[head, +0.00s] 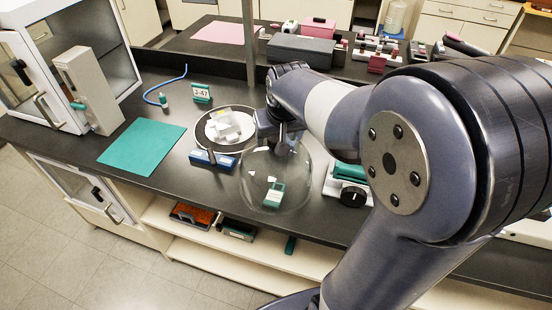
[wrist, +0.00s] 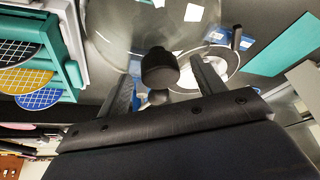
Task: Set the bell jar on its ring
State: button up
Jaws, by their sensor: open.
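The clear bell jar (head: 253,190) stands on the dark bench near its front edge, to the front right of the round base ring (head: 199,137). White blocks (head: 228,127) stand on the ring. My gripper (head: 285,140) is above the jar, pointing down. In the wrist view the jar's dome (wrist: 120,30) and its black knob (wrist: 160,68) show. The open fingers of my gripper (wrist: 163,88) lie on either side of the knob, with gaps visible. The ring (wrist: 236,63) shows beyond the jar there. My arm hides the jar's top in the head view.
A teal mat (head: 142,146) lies to the left. A teal-and-white device with a black dial (head: 353,195) stands right of the jar. A small teal item (head: 274,193) shows through the glass. A grey post (head: 249,45) rises behind.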

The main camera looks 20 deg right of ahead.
jog(key=shift+x, duration=0.95)
jog(key=shift+r, duration=0.1)
grip_shut()
jog(key=shift+w, duration=0.1)
